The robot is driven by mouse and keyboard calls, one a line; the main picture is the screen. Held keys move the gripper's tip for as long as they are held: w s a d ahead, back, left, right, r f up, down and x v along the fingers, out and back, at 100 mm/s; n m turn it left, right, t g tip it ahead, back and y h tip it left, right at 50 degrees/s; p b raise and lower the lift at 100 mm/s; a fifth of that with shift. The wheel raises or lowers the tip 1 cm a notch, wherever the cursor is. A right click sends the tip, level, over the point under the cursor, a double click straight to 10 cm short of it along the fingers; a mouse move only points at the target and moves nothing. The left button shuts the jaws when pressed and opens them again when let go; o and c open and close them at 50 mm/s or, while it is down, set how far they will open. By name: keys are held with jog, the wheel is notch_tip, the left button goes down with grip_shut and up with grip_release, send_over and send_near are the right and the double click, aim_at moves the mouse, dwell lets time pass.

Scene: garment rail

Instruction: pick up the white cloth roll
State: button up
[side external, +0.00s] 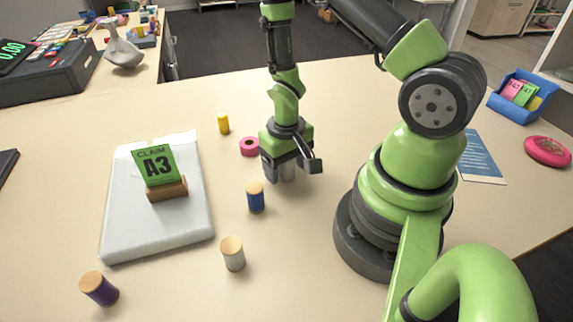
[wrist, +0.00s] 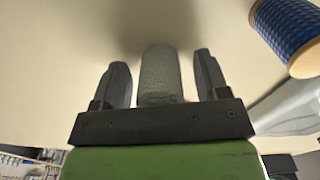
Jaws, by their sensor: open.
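The white cloth roll (wrist: 160,78) shows in the wrist view as a greyish-white, rough-textured cylinder between my fingers. My gripper (wrist: 161,64) is open, with one finger on each side of the roll and a visible gap on both sides. In the side external view my gripper (side external: 284,170) is low over the table, right of the blue spool. There the roll (side external: 287,173) shows only in part, as a pale patch beneath the gripper; the rest is hidden behind the gripper.
A blue spool (side external: 256,198) stands close to my gripper; it also shows in the wrist view (wrist: 286,27). A white slab (side external: 130,225) bears the A3 claim sign (side external: 157,166).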

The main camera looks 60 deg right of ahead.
jog(key=c, duration=1)
